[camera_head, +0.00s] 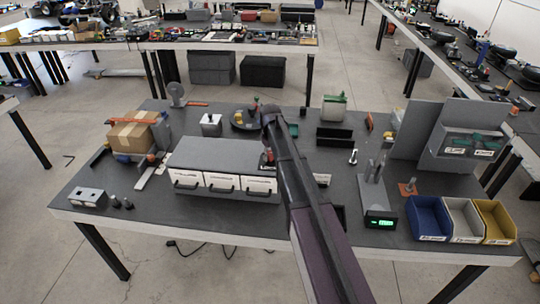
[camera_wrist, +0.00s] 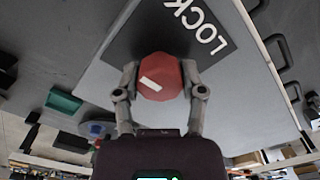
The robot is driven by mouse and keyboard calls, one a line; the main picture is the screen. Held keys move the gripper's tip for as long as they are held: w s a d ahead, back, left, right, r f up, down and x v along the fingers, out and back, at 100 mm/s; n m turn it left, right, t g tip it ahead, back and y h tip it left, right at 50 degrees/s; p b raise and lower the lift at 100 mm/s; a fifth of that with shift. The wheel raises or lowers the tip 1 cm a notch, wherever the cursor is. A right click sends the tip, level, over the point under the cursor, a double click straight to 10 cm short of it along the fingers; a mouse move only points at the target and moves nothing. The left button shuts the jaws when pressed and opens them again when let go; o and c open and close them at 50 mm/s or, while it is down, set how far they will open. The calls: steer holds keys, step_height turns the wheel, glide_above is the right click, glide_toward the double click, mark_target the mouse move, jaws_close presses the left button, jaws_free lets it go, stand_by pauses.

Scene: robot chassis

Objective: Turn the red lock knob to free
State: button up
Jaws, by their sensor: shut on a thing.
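The red knob (camera_wrist: 162,84) is faceted, with a white bar mark on it that runs slantwise. It sits beside a dark plate (camera_wrist: 165,32) with the white word LOCK, on the grey top of a cabinet. My gripper (camera_wrist: 160,72) has one finger on each side of the knob and is shut on it. In the head view my gripper (camera_head: 268,150) is low at the right end of the drawer cabinet (camera_head: 215,153), and my arm hides much of that spot. No FREE label shows in the wrist view.
White drawers with dark handles (camera_head: 222,184) line the cabinet's front. A cardboard box (camera_head: 132,133) stands to the left, and a dark open bin (camera_head: 335,137) to the right. Blue, grey and yellow bins (camera_head: 427,220) stand at the table's right front.

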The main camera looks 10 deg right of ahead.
steer(key=o, duration=1.1)
steer(key=shift+r, duration=0.1)
